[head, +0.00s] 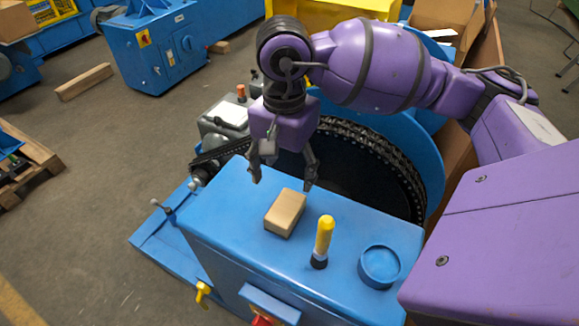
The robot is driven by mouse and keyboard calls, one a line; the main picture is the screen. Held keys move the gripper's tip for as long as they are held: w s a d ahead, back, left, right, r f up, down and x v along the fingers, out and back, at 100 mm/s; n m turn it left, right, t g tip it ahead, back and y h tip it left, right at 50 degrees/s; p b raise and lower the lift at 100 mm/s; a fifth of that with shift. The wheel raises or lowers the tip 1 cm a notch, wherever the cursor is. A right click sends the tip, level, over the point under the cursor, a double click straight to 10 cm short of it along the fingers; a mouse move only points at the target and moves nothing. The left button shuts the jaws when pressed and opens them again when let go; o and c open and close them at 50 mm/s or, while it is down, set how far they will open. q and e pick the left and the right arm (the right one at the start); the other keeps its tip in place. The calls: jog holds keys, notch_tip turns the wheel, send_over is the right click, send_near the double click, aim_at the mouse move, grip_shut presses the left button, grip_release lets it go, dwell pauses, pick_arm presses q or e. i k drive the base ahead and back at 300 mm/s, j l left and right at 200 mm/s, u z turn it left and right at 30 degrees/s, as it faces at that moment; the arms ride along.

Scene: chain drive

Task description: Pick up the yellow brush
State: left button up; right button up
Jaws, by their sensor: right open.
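The yellow brush (324,239) stands upright on the blue cabinet top, with its dark end down and its yellow handle up. My right gripper (283,183) is open and empty. It points down above the far edge of the cabinet top, behind and to the left of the brush and apart from it. A tan block (285,212) lies between the gripper and the brush, just in front of the fingers. My left gripper is not in the head view.
The blue cabinet (225,215) also carries a round blue cap (380,266) to the right of the brush. A large chain wheel (385,160) stands behind the cabinet. Yellow (203,292) and red (262,320) controls stick out at the front. Cabinet top around the brush is mostly clear.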

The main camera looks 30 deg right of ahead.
aim_at(320, 259)
jog(key=z, duration=1.15)
